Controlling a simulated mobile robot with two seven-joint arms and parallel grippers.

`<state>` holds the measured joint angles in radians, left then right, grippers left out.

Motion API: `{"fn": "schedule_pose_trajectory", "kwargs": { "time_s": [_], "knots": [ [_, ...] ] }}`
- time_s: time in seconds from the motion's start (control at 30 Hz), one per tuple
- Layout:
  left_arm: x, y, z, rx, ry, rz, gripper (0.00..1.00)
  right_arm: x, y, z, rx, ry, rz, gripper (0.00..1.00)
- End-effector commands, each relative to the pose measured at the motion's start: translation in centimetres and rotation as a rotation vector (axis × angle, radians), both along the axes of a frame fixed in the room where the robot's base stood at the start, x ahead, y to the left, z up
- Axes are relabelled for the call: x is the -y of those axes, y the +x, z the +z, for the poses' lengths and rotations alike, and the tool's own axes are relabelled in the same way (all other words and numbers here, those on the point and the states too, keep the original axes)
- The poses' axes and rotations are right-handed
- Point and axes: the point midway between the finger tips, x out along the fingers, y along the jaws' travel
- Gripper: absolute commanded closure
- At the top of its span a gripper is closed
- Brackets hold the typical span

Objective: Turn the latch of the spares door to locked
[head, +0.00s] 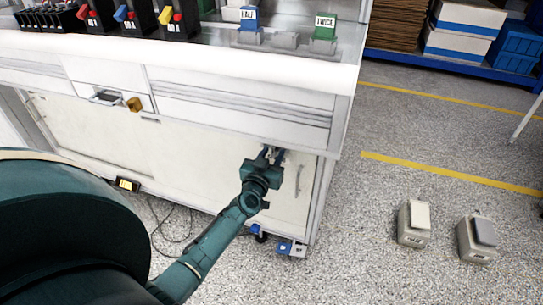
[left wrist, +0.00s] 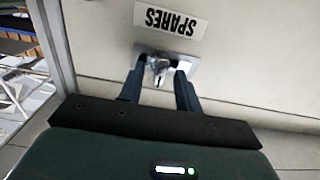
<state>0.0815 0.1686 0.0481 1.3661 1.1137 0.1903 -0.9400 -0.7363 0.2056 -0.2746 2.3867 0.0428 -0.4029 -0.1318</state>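The spares door (head: 290,200) is a pale panel at the right end of the cabinet front. Its black-on-white SPARES label (left wrist: 171,22) appears upside down in the left wrist view. Just below the label in that view is the latch (left wrist: 158,66), a small shiny metal knob on a square metal plate. My left gripper (head: 272,154) reaches the door near its upper edge. Its two dark fingers (left wrist: 160,82) stand on either side of the latch knob, seemingly with small gaps. The gripper hides the latch in the head view. My right gripper is in neither view.
A vertical handle (head: 299,181) sits right of my left gripper. A worktop with breakers (head: 176,20) overhangs the cabinet. Two grey pedal-like boxes (head: 414,222) (head: 477,238) stand on the floor at right. A cable (head: 172,225) lies by the cabinet base.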

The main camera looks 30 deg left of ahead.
Motion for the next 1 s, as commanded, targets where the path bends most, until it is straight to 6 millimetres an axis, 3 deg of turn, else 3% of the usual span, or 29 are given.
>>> {"fn": "schedule_pose_trajectory", "kwargs": {
  "time_s": [0.43, 1.0],
  "knots": [
    [0.0, -0.03, 0.02, 0.001, 0.0, 0.0, 1.0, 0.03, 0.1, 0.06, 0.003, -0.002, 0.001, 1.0],
    [-0.04, -0.06, 0.01, 0.023, -0.097, 0.0, 1.0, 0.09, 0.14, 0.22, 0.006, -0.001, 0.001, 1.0]
  ]
}}
